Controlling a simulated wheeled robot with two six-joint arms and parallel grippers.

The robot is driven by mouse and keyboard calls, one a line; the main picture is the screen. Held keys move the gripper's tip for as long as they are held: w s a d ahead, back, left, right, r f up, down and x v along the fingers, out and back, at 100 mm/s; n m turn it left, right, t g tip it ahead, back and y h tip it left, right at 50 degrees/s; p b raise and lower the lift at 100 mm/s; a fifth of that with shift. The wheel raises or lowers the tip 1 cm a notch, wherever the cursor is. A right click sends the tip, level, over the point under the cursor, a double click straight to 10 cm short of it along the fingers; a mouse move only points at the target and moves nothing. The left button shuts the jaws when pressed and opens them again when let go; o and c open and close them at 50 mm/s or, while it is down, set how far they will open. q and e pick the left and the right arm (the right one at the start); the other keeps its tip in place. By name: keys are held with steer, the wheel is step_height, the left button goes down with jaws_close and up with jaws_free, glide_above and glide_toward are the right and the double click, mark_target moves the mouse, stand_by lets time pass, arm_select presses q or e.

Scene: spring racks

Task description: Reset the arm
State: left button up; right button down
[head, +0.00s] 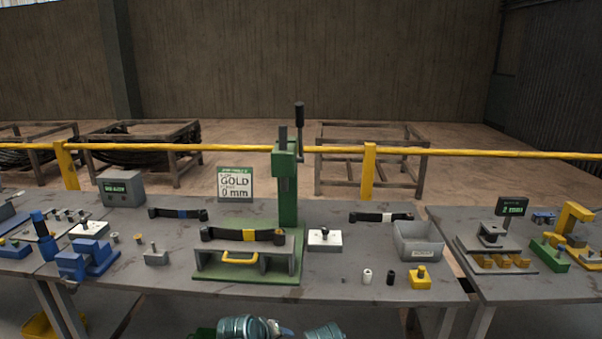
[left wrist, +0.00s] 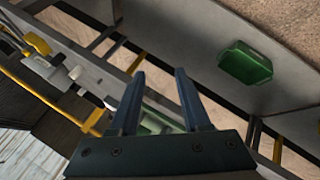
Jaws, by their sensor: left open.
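My left gripper (left wrist: 159,74) shows in the left wrist view with its two dark fingers apart and nothing held between them. Beyond the fingers are a grey surface, a pale greenish part and yellow bars, which look some way off. In the head view, teal rounded parts of my own body show at the bottom edge, in front of the workbench (head: 330,285). No gripper fingers can be made out there. My right gripper is not seen in either view.
A green press (head: 287,195) stands on the bench behind a black spring with a yellow band (head: 249,235) on a grey stand. A grey bin (head: 419,244) is at right. A green tray (left wrist: 246,64) shows in the left wrist view. A yellow rail (head: 470,153) runs behind.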

arm_select(q)
steer(key=s+f+m+g+y+p, duration=0.1)
steer(key=s+m+g+y, duration=0.4)
steer(key=s, duration=0.9)
steer(key=m+g+p, duration=0.1)
steer(key=m+g, duration=0.1)
steer(key=m, duration=0.1)
steer(key=shift+s+f+m, duration=0.25)
steer(key=shift+s+m, duration=0.05)
steer(key=shift+s, duration=0.1)
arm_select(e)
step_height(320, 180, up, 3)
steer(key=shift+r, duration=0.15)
arm_select(q)
steer(key=shift+d, duration=0.15)
